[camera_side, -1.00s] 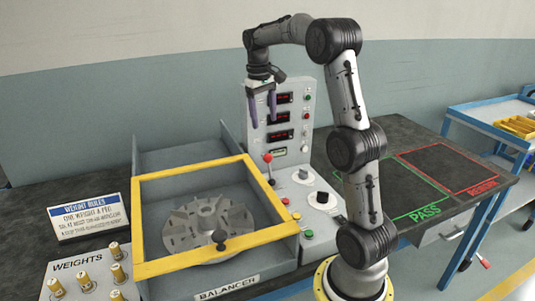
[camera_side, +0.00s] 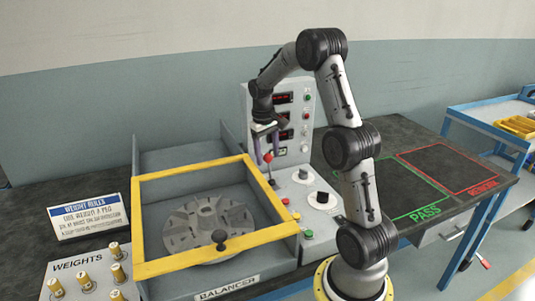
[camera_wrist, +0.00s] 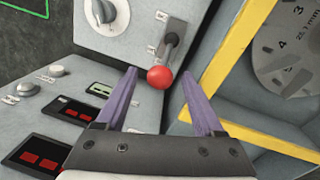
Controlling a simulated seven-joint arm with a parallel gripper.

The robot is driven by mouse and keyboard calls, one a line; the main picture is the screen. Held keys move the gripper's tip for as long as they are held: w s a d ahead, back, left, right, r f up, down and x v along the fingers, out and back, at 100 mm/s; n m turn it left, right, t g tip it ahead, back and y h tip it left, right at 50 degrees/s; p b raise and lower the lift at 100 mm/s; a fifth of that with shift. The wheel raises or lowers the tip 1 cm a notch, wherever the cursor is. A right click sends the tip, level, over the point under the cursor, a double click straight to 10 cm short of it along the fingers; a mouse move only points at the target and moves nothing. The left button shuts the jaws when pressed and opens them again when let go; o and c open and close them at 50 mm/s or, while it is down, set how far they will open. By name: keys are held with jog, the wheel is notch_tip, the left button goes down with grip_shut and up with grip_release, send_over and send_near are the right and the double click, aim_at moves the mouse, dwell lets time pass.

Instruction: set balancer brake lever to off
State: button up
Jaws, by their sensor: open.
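The brake lever, a dark stem with a red ball knob (camera_side: 268,158), stands on the balancer's control panel just right of the yellow-framed cover. In the wrist view the red knob (camera_wrist: 159,77) lies between and just beyond the purple fingertips, with clear gaps on both sides. My gripper (camera_side: 266,150) is open around the knob's height, fingers pointing down. It also shows in the wrist view (camera_wrist: 160,88). I cannot tell from the frames whether the fingers touch the knob. The lever's markings are too small to read.
The yellow-framed cover (camera_side: 153,265) lies over the balancer rotor (camera_side: 208,222). Grey and black knobs (camera_side: 322,197) sit right of the lever, and the display column (camera_side: 302,105) rises behind. Weights (camera_side: 117,250) stand front left. The green PASS area (camera_side: 425,211) is empty.

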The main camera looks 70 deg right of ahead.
grip_shut()
dwell(0.3)
dwell(1.1)
